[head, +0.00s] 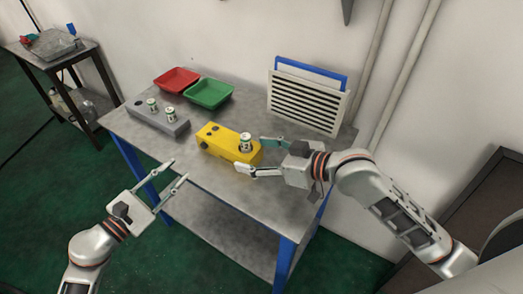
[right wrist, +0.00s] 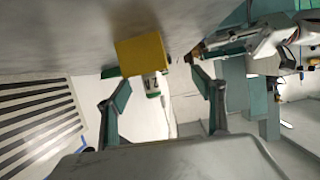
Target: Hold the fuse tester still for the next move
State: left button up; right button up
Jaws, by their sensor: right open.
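The fuse tester is a yellow box (head: 223,142) lying on the grey workbench. A small white and green cylinder (head: 246,141) stands upright on its right end. My right gripper (head: 252,155) is open at that right end, one finger on the far side and one on the near side. In the right wrist view the yellow box (right wrist: 142,54) shows end-on ahead of the spread fingers; I cannot tell whether either finger touches it. My left gripper (head: 177,171) is open and empty near the bench's front left edge, apart from the tester.
A grey block (head: 172,127) with two similar cylinders lies left of the tester. A red tray (head: 176,80) and a green tray (head: 208,94) stand behind. A slatted white panel (head: 306,101) leans at the back right. The bench front (head: 215,178) is clear.

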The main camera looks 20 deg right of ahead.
aim_at(240, 149)
jog(key=shift+w+d+f+n, duration=0.3)
jog(key=shift+w+d, duration=0.25)
jog(key=shift+d, duration=0.2)
jog(key=shift+w+f, duration=0.15)
jog(key=shift+x, duration=3.8)
jog(key=c, duration=1.4)
jog(key=shift+o, duration=0.2)
pick_arm(q)
grip_shut()
